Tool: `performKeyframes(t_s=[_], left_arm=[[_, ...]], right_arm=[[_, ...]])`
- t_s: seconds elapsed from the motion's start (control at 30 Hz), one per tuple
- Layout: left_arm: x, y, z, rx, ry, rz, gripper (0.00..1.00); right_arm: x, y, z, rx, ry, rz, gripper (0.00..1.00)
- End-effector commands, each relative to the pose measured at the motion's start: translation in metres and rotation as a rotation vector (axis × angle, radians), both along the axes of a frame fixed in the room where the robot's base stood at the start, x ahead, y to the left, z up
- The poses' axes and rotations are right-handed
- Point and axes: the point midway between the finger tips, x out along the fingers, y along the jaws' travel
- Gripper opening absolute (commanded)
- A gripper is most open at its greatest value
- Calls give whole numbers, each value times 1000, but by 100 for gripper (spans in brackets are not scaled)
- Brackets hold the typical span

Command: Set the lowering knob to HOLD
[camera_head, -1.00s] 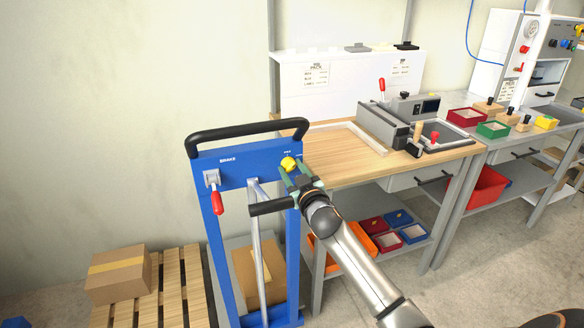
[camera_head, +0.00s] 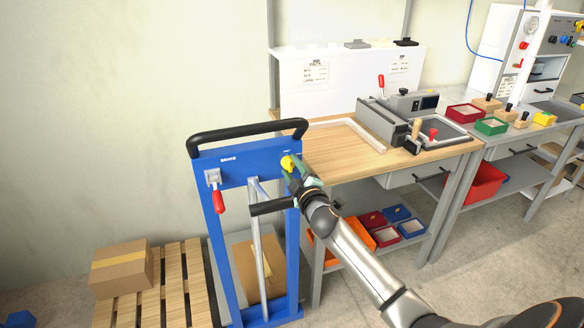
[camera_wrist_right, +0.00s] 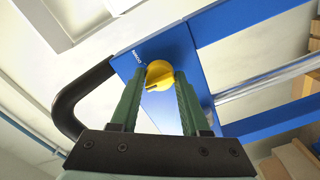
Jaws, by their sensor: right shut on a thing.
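The lowering knob (camera_head: 288,163) is a yellow round knob on the blue panel (camera_head: 240,168) of the lift trolley, near the panel's right end. In the right wrist view the fingertips (camera_wrist_right: 158,80) flank the knob. My left gripper is not in view.
A black handlebar (camera_head: 247,130) arches above the panel. A red-handled brake lever (camera_head: 218,201) hangs at the panel's left. A wooden workbench (camera_head: 335,150) stands close on the right. A pallet (camera_head: 172,290) with a carton (camera_head: 122,268) lies at lower left.

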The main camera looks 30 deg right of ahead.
Motion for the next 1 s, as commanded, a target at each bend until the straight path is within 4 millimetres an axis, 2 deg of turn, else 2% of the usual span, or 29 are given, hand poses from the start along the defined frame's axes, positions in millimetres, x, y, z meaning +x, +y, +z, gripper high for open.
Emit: performKeyframes(t_s=[0.6,0.63,0.9,1.0], left_arm=[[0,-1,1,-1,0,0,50],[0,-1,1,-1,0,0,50],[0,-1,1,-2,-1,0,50],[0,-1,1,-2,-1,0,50]], right_arm=[[0,0,-1,-45,13,0,0],[0,0,-1,-45,13,0,47],[0,0,-1,-43,12,0,76],[0,0,0,-43,11,1,76]])
